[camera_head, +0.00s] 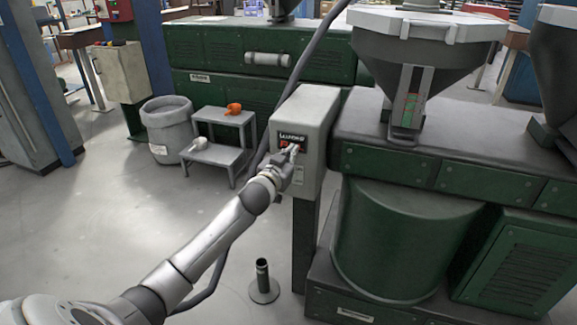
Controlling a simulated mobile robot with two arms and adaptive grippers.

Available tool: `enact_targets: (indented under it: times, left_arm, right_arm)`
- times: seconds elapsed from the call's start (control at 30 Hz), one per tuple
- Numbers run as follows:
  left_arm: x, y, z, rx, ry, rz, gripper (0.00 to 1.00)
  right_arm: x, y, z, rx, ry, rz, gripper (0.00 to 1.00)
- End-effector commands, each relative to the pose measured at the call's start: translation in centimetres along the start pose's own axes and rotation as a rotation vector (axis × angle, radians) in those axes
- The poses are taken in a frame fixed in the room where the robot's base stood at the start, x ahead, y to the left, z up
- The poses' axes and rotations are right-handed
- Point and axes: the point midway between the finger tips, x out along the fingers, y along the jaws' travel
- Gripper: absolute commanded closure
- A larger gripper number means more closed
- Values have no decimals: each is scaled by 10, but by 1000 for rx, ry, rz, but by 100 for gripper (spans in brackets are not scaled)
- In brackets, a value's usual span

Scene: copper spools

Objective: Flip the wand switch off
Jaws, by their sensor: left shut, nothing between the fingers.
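A pale grey control box (308,112) stands on a dark post at the middle, beside the green machine. Its front has a dark panel (290,137) with white lettering and a red part below it, which I take to be the wand switch (284,144). My left gripper (294,151) is shut and empty, with its fingertips at the lower right of this panel. I cannot tell whether the fingertips touch it. The gripper hides part of the switch, so its position cannot be read. My right gripper is not in view.
A large green machine (400,240) with a hopper (425,50) fills the right side. A grey step stool (222,152) with an orange object (234,108) and a grey bin (170,130) stand behind my arm. A short post (263,278) stands on the floor. The floor at left is clear.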

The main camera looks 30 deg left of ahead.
Motion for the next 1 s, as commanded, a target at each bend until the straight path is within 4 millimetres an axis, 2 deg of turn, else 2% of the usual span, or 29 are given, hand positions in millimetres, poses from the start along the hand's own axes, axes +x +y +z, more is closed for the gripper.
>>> enact_targets:
  times: [0.07, 0.2, 0.4, 0.83, 1.0]
  left_arm:
    - [12, 0, -2, 0, 1, -1, 100]
    - [4, 1, 23, -1, -5, 2, 100]
    - [-2, 0, 36, 0, -1, 1, 100]
    - [-2, 1, 38, -1, 1, 1, 100]
    - [-3, 2, 42, -2, 18, 0, 100]
  right_arm:
    - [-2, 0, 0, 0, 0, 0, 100]
    - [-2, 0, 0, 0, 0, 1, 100]
    - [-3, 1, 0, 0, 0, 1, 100]
    - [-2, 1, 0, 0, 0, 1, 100]
    - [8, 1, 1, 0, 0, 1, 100]
